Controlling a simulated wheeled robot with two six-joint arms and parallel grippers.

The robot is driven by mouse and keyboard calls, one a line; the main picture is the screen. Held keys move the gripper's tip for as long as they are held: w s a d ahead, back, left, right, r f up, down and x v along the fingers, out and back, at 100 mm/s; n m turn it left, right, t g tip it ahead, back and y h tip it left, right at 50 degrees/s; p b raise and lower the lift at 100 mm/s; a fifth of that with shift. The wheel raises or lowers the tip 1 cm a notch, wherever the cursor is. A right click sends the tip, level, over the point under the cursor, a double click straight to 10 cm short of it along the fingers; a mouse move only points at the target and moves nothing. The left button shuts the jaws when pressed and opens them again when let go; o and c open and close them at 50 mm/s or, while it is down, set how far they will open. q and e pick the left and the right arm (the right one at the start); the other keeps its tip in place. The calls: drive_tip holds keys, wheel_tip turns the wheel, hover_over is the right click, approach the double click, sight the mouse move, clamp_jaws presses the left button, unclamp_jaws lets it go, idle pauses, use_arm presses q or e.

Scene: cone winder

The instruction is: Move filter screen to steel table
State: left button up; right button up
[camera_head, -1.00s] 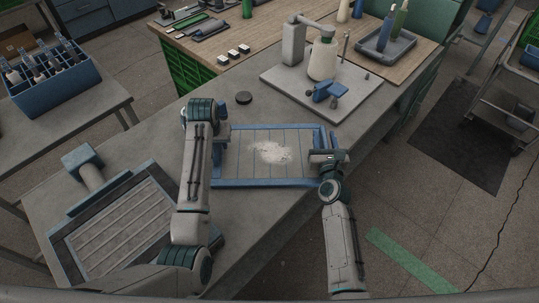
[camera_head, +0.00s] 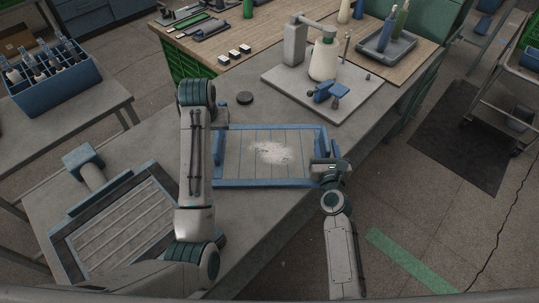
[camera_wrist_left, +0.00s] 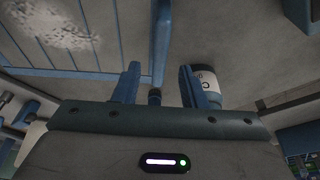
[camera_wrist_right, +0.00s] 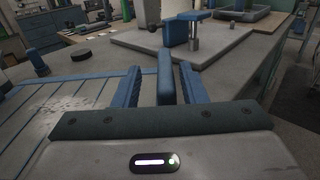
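The filter screen (camera_head: 245,165), a blue-framed grey panel with white powder in its middle, lies flat on a grey tabletop, apparently the steel table (camera_head: 270,212). Upright blue handles stand at its left (camera_head: 218,148) and right sides. My left gripper (camera_head: 221,112) is by the far left corner, its tips partly hidden by the arm. In the left wrist view its fingers (camera_wrist_left: 160,85) are open, with a blue bar lined up between and beyond them. My right gripper (camera_head: 326,166) is at the right handle. In the right wrist view its open fingers (camera_wrist_right: 160,85) straddle that handle (camera_wrist_right: 165,75), with gaps on both sides.
A similar blue-edged ribbed panel (camera_head: 118,232) lies left of my left arm, by a blue-grey block (camera_head: 83,158). The blue bottle crate (camera_head: 52,88) is far left.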

drive_tip(key=shift+s+d, duration=0.1)
drive_tip(key=shift+s, duration=4.3)
